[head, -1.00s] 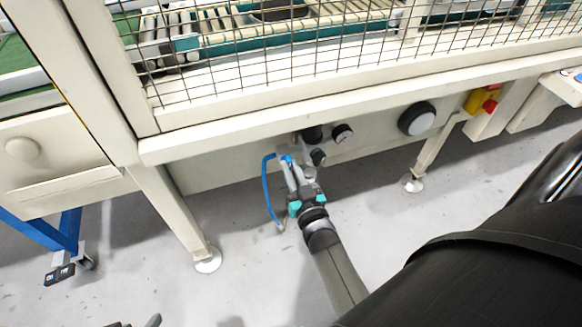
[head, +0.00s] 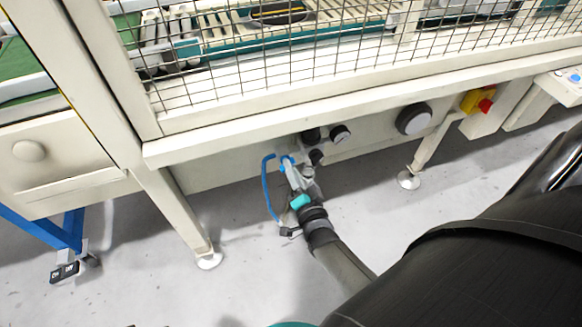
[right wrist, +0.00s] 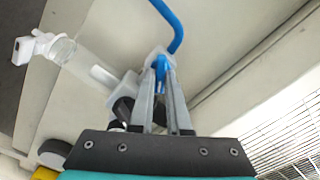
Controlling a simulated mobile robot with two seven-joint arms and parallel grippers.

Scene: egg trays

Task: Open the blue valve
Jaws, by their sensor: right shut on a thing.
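The blue valve (head: 286,160) sits under the front beam of the machine, beside the regulator fittings, with a blue hose (head: 267,190) curving down from it. In the right wrist view the blue valve handle (right wrist: 160,66) shows between the fingertips. My right gripper (head: 289,168) is shut on the valve handle; its fingers (right wrist: 165,80) also show in the right wrist view. The fingers hide part of the valve, so its exact angle is hard to tell. My left gripper is not clearly in view.
Pressure gauge (head: 340,134) and black fittings (head: 316,157) are close to the right gripper. A large round black knob (head: 414,119) and a red-yellow switch (head: 478,101) are further right. A machine leg (head: 180,215) stands left; the floor below is open.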

